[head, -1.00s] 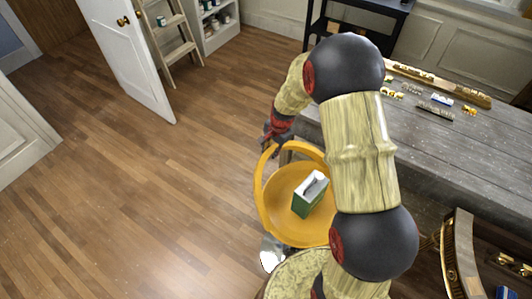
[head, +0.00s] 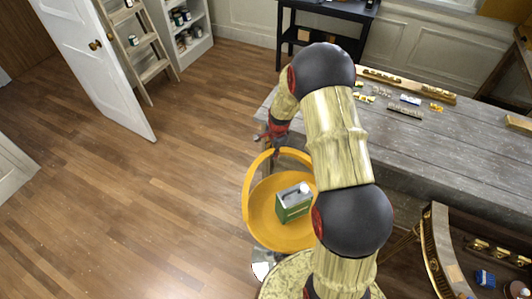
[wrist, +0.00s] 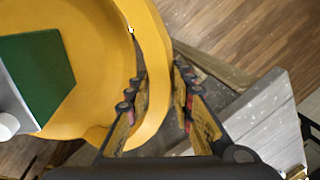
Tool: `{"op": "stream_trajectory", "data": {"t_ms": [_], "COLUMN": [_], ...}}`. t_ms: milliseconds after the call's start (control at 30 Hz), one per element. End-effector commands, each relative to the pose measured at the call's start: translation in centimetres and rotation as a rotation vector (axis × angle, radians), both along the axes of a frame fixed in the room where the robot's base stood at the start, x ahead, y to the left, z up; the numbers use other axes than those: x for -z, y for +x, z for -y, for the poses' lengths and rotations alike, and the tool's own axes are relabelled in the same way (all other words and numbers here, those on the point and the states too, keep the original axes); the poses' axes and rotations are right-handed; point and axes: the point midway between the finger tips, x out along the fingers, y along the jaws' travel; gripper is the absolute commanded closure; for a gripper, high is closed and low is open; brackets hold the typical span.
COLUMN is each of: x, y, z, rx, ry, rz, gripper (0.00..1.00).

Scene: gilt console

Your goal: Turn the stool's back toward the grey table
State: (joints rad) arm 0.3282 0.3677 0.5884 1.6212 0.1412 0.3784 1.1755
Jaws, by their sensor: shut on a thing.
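The yellow stool (head: 272,226) stands on the floor at the near left corner of the grey table (head: 440,150). Its curved back (head: 247,190) runs along the left and far side of the seat in the head view. My gripper (head: 276,148) is shut on the far part of that back, close to the table corner. In the wrist view the yellow back (wrist: 152,60) passes between my two fingers, with the grey table (wrist: 275,115) at right. A green and white box (head: 294,204) sits on the seat. My arm hides the stool's right side.
Small items and wooden trays (head: 405,84) lie on the table. A gilt console (head: 436,250) stands at the lower right. A dark side table (head: 325,35), a ladder (head: 143,50) and an open white door (head: 95,60) are farther back. The floor at left is clear.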

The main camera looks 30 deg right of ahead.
Motion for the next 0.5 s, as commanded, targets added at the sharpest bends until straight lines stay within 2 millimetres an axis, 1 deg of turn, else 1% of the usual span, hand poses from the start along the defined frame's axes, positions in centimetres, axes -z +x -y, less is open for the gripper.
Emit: {"op": "stream_trajectory", "data": {"t_ms": [100,500], "x": [-0.1,-0.1], "y": [-0.1,-1.1], "z": [1.4,5.4], "rx": [0.059,0.259], "ry": [-0.002,-0.001], "rz": [0.001,0.002], "gripper": [1.0,1.0]}}
